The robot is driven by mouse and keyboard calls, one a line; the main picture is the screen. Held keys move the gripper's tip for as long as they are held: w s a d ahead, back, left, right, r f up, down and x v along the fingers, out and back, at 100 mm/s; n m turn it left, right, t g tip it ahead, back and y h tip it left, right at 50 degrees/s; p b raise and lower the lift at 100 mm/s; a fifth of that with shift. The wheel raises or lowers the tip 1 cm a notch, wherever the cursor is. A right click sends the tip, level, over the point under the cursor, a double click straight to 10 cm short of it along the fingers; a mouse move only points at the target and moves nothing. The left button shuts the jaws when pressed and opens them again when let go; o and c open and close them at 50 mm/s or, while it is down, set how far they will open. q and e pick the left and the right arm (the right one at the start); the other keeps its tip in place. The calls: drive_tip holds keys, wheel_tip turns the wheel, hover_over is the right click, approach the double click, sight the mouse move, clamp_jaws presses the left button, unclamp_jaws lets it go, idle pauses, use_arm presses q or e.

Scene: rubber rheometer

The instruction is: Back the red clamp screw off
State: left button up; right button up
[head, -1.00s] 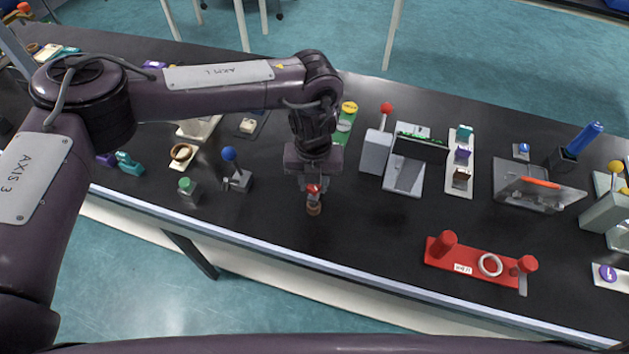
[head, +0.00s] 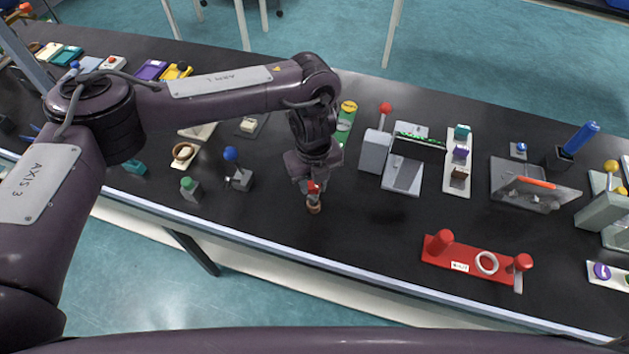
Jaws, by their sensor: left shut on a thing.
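The red clamp screw (head: 312,187) stands upright on a small brownish, round-based piece (head: 314,207) near the front middle of the black bench. My left gripper (head: 312,189) points down over it and is shut on the red screw head. The fingers partly hide the screw. My right gripper does not show in the head view.
A red fixture (head: 465,261) with two posts and a white ring lies at the front right. A blue-knobbed device (head: 238,177) and a green-topped block (head: 191,188) stand to the left. A grey box with a red-knobbed lever (head: 374,152) stands to the right. Bench between is clear.

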use_arm(q)
drive_tip(key=n+p, duration=0.1)
drive_tip(key=n, duration=0.1)
drive_tip(key=shift+s+r+n+p, duration=0.1)
drive_tip(key=shift+r+n+p, duration=0.05)
drive_tip(key=shift+n+p, duration=0.2)
drive_tip(key=shift+n, duration=0.75)
drive_tip(key=o, duration=0.8)
drive_tip(key=shift+f, duration=0.2)
drive_tip(key=shift+o, duration=0.2)
